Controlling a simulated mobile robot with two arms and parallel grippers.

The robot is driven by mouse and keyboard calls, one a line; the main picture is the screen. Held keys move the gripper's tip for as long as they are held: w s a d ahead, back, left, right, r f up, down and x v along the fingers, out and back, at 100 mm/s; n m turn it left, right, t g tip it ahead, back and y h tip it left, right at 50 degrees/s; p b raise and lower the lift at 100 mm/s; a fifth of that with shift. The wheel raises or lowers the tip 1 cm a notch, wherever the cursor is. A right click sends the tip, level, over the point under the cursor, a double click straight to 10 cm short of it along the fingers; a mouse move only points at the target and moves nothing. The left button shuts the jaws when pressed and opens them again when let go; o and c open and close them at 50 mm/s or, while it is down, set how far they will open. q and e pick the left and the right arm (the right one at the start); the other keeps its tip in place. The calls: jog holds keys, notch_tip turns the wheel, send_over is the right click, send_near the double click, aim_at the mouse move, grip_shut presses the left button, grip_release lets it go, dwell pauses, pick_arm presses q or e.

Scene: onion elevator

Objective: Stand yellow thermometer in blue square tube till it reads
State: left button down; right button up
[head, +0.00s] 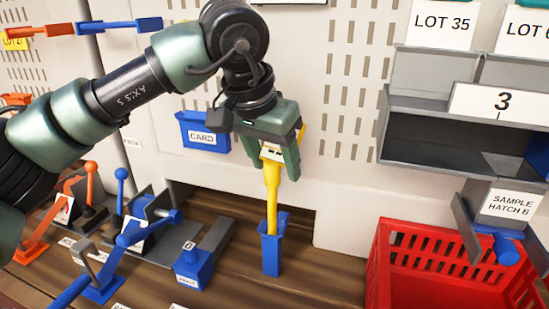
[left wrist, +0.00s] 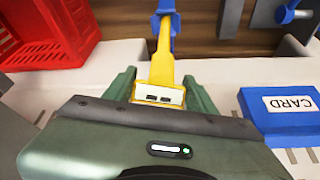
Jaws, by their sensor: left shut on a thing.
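The yellow thermometer (head: 272,186) is upright, with its wide head up and its stem pointing down. The blue square tube (head: 271,250) stands on the wooden surface, and the stem's lower end is at its mouth. The rim hides how deep the tip sits. My left gripper (head: 283,158) is shut on the thermometer's head, above the tube. In the left wrist view the thermometer's pale face (left wrist: 158,96) shows between the green fingers, with two dark marks on it. The blue tube (left wrist: 166,10) is partly cut off there. My right gripper is not in view.
A red crate (head: 385,262) stands to the right, below a sample hatch (head: 510,203). A blue block marked B (head: 193,268) and blue and orange levers (head: 132,232) are to the left. A blue card holder (head: 203,135) is on the wall.

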aim_at(275, 189)
pick_arm(q)
jog(key=shift+f+b, duration=1.85)
jog(key=shift+f, duration=1.05)
jog(key=shift+c, duration=2.1)
grip_release()
